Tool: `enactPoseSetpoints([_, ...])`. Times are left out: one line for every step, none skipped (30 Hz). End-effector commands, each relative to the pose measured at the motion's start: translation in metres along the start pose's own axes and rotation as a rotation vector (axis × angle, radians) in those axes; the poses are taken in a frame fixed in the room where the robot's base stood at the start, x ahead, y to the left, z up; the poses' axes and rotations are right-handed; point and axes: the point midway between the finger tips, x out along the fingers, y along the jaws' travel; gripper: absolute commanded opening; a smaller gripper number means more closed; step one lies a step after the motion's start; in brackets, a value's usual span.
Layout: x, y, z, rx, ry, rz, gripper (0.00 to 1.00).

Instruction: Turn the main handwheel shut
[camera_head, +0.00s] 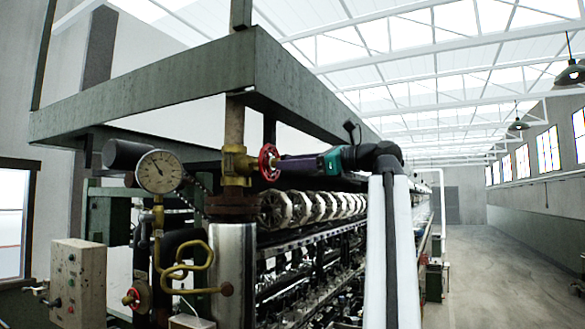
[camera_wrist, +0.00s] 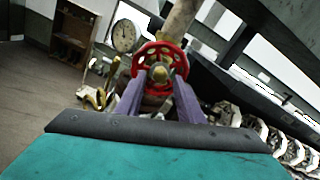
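The main handwheel (camera_head: 268,162) is red and spoked, on a brass valve (camera_head: 236,166) above a large vertical pipe. In the head view I see it nearly edge-on. In the wrist view the handwheel (camera_wrist: 160,47) faces me, with its brass hub in the middle. My gripper (camera_head: 281,164) reaches in from the right, its tip close to the wheel. In the wrist view my gripper (camera_wrist: 159,82) has its two purple fingers apart, one on each side of the hub, overlapping the lower part of the wheel. I cannot tell whether they touch it.
A pressure gauge (camera_head: 159,171) and curled brass tubing (camera_head: 190,262) stand left of the valve. A smaller red handwheel (camera_head: 131,297) is lower left, near a switch box (camera_head: 78,283). A reeling machine with white reels (camera_head: 300,209) runs behind. The aisle (camera_head: 480,275) at right is clear.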

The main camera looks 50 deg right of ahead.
Motion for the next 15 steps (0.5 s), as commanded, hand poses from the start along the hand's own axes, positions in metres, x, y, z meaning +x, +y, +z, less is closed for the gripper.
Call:
enactPoseSetpoints([0.0001,0.0001,-0.0017,-0.034,0.000,0.000,0.34])
enactPoseSetpoints([0.0001,0.0002,-0.0018,-0.054,0.000,0.000,0.34])
enactPoseSetpoints([0.0001,0.0002,-0.0017,-0.083,0.000,0.000,0.34])
enactPoseSetpoints([0.0001,0.0002,-0.0016,-0.105,0.000,0.000,0.34])
enactPoseSetpoints([0.0000,0.0001,-0.0007,-0.124,0.000,0.000,0.34])
enactPoseSetpoints([0.0000,0.0001,-0.0004,-0.151,0.000,0.000,0.34])
enactPoseSetpoints([0.0000,0.0001,-0.0004,-0.172,0.000,0.000,0.34])
enactPoseSetpoints([0.0000,0.0002,-0.0004,-0.193,0.000,0.000,0.34])
enactPoseSetpoints([0.0000,0.0002,-0.0004,-0.219,0.000,0.000,0.34])
enactPoseSetpoints([0.0000,0.0001,0.0002,-0.240,0.000,0.000,0.34])
enactPoseSetpoints([0.0000,0.0001,0.0003,-0.260,0.000,0.000,0.34])
enactPoseSetpoints([-0.0001,0.0001,0.0003,-0.286,0.000,0.000,0.34])
enactPoseSetpoints([-0.0001,0.0001,0.0003,-0.306,0.000,0.000,0.34])
enactPoseSetpoints([-0.0001,0.0002,0.0003,-0.327,0.000,0.000,0.34])
enactPoseSetpoints([-0.0001,0.0001,0.0003,-0.353,0.000,0.000,0.34])
